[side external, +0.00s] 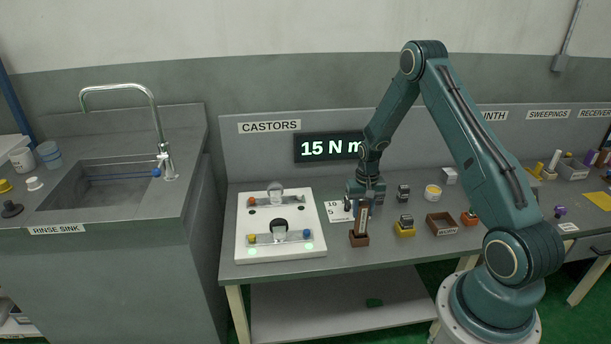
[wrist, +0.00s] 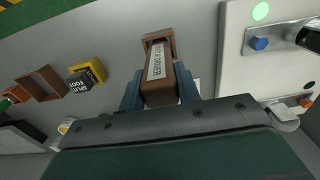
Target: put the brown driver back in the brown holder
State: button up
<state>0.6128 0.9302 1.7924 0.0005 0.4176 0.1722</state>
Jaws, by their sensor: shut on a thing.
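The brown driver (wrist: 160,88), a block-shaped tool with a pale lettered label, stands roughly upright between my fingers. It also shows in the side external view (side external: 361,221). My gripper (wrist: 159,92) is shut on it from both sides, and points down over the bench in the side external view (side external: 363,203). The brown holder (side external: 359,240) is a small open box on the bench, directly below the driver. In the wrist view the holder (wrist: 150,40) shows around the driver's far end. How deep the driver's lower end sits in it is hidden.
A white castor plate (side external: 280,252) with coloured bolts and green lights lies left of the holder. To the right are a yellow holder (side external: 405,230) with a dark tool, an open brown tray (side external: 441,224) and an orange holder (side external: 469,218). Bare bench separates them.

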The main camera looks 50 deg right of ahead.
jog(key=shift+f, duration=0.15)
jog(key=o, duration=1.1)
jog(key=shift+c, duration=0.2)
jog(key=shift+r, duration=6.15)
